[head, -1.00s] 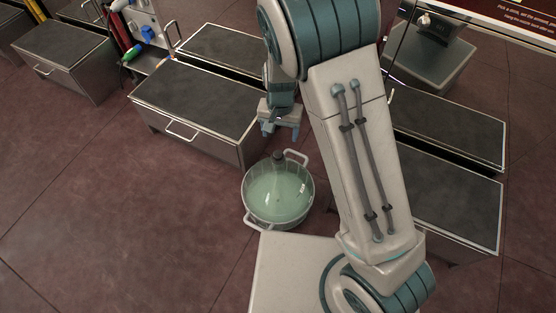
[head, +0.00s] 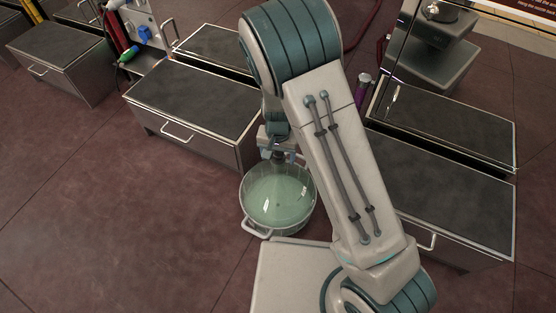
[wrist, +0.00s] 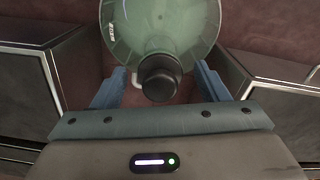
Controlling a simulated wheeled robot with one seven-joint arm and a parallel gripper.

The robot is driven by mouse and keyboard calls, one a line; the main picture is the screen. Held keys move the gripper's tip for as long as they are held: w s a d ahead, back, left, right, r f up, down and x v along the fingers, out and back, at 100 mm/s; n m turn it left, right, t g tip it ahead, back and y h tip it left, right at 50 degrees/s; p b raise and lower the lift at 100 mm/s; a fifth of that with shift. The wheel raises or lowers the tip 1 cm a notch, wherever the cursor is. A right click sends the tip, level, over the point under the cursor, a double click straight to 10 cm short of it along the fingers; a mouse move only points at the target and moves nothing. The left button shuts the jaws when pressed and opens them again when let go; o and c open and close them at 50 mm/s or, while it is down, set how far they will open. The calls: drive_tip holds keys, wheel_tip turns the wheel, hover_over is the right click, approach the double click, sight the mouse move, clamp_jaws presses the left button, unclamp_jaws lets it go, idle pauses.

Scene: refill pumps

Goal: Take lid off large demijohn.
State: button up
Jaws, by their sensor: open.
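The large demijohn (head: 277,200) is a round, pale green glass vessel in a two-handled carrier on the floor. It also shows at the top of the wrist view (wrist: 160,28). Its dark lid (wrist: 159,78) is on the neck and sits between the two blue fingers of my gripper (wrist: 160,70). The fingers are open, with a visible gap on both sides of the lid. In the head view my gripper (head: 280,146) is right at the neck, and the lid is partly hidden there.
A low, dark-topped metal step (head: 195,103) stands behind and left of the demijohn. Another step (head: 435,185) stands at right, partly behind my arm. Steps also flank the demijohn in the wrist view. The floor (head: 100,220) at left is clear.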

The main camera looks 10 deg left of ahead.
drive_tip(key=c, duration=1.1)
drive_tip(key=shift+o, duration=0.2)
drive_tip(key=shift+r, duration=0.15)
